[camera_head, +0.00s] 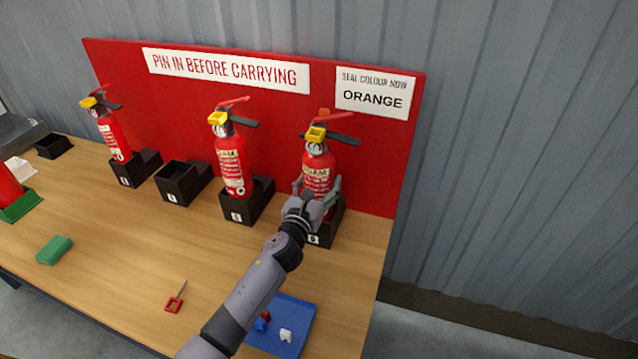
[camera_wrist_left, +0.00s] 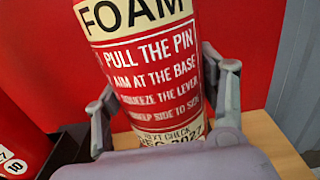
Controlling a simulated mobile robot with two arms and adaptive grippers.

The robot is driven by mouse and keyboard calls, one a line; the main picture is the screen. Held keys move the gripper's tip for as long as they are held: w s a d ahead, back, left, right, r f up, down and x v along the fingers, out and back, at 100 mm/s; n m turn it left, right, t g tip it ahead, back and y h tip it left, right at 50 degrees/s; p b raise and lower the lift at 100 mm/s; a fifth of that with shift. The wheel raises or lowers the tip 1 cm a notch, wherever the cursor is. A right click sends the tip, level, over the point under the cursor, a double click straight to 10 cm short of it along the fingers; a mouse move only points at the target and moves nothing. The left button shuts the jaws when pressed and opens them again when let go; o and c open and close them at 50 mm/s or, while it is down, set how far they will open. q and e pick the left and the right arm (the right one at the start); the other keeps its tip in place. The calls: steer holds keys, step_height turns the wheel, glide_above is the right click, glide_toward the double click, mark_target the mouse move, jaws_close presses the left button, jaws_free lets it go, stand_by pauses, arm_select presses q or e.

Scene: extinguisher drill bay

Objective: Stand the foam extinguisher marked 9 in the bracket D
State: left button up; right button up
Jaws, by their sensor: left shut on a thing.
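A red foam extinguisher (camera_head: 318,165) with a yellow piece at its neck is upright at the rightmost black bracket (camera_head: 337,222). My left gripper (camera_head: 317,190) is shut around its lower body. The wrist view shows its FOAM label (camera_wrist_left: 150,65) between my two fingers (camera_wrist_left: 165,105); its number is not visible. My gripper hides the extinguisher's bottom, so I cannot tell whether it rests fully in the bracket. The small letter on this bracket is too blurred to read surely. My right gripper is not in view.
Two other extinguishers stand in black brackets to the left (camera_head: 232,165) (camera_head: 113,135), with an empty bracket (camera_head: 182,182) between them. A red back panel (camera_head: 378,150) rises close behind. A blue tray (camera_head: 300,312), a red-handled pin (camera_head: 174,303) and a green block (camera_head: 54,250) lie in front.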

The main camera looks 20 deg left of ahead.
arm_select(q)
steer(key=shift+w+r, duration=0.1)
steer(key=shift+r, duration=0.35)
steer(key=o, duration=1.5)
steer(key=shift+c, duration=0.2)
steer(key=o, duration=0.4)
steer(key=shift+s+f, duration=0.15)
steer(key=shift+s, duration=0.05)
steer(key=shift+o, duration=0.2)
steer(key=shift+f, duration=0.15)
steer(key=shift+s+f, duration=0.1)
steer(key=shift+f, duration=0.35)
steer(key=s, duration=1.1)
steer(key=shift+s+a+r, duration=0.2)
steer(key=shift+s+r, duration=0.15)
steer(key=shift+r, duration=0.1)
